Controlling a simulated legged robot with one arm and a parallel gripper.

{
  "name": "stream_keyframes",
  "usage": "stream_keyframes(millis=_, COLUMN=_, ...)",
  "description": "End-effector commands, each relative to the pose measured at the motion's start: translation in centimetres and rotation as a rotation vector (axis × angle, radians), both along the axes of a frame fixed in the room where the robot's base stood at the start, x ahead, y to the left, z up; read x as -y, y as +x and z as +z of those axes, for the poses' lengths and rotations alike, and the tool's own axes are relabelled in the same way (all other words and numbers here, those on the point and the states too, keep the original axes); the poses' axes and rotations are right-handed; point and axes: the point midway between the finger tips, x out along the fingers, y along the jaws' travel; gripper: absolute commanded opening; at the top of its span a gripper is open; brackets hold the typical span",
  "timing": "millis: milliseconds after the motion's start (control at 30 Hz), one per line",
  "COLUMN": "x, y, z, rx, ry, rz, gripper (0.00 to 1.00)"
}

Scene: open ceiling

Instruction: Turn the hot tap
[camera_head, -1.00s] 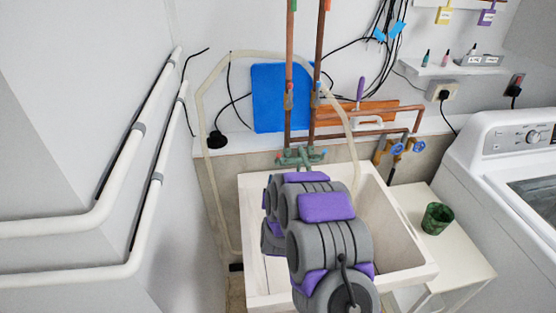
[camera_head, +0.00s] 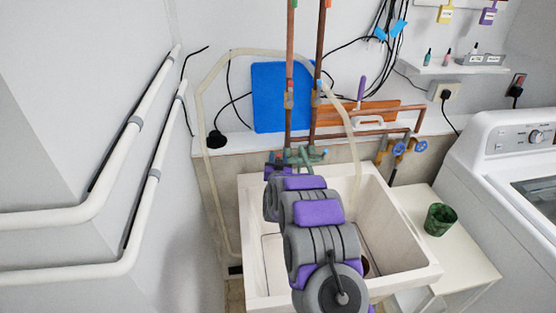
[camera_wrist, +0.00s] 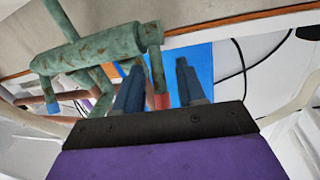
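The tap (camera_head: 308,153) is a weathered green fitting on copper pipes above the back of the sink. In the wrist view the tap's green body (camera_wrist: 95,52) crosses the upper left. One downward stem has a red tip (camera_wrist: 162,101), the hot side. The other has a blue tip (camera_wrist: 53,107), further left. My gripper (camera_wrist: 161,66) is open, and the red tip shows between its two dark fingers. I cannot tell whether either finger touches it. In the head view my arm hides the gripper's fingers, and its front end is at the tap's left side.
The white sink (camera_head: 405,262) lies under my arm. A white side table with a green cup (camera_head: 440,219) and a washing machine (camera_head: 520,185) stand at the right. A pale hose (camera_head: 202,110) loops around the tap. White pipes (camera_head: 115,170) run along the left wall.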

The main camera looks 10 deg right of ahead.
Motion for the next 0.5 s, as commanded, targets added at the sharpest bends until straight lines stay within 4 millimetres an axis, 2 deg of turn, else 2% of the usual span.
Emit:
stream_keyframes(millis=367, x=0.08, y=0.43, z=-0.01, rx=-0.001, ry=0.0, rz=0.0, gripper=0.4)
stream_keyframes(millis=500, x=0.08, y=0.43, z=-0.01, rx=-0.001, ry=0.0, rz=0.0, gripper=0.28)
